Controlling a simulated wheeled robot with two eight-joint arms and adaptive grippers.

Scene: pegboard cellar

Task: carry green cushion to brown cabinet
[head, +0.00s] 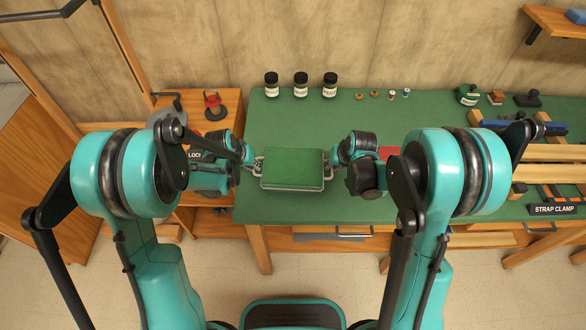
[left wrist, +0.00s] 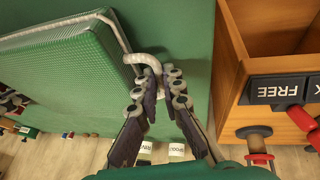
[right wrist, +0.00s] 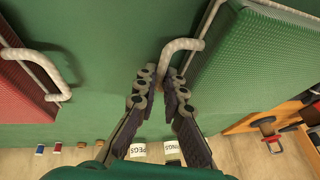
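The green cushion (head: 292,168) is a flat ribbed pad in a pale wire frame with a looped handle at each side. It is over the front of the green bench top; I cannot tell if it touches it. It also shows in the left wrist view (left wrist: 60,75) and the right wrist view (right wrist: 265,65). My left gripper (left wrist: 158,78) is closed around its left handle, and my right gripper (right wrist: 160,78) around its right handle. A brown wooden cabinet (head: 228,103) stands left of the bench, partly hidden by my left arm; its open top part shows in the left wrist view (left wrist: 265,40).
A red cushion (right wrist: 25,90) with a wire handle lies close to my right gripper. Jars (head: 301,85) and small spools (head: 391,95) line the bench's back. Clamps and wooden bars (head: 550,152) fill its right end. A wooden panel (head: 45,160) stands far left.

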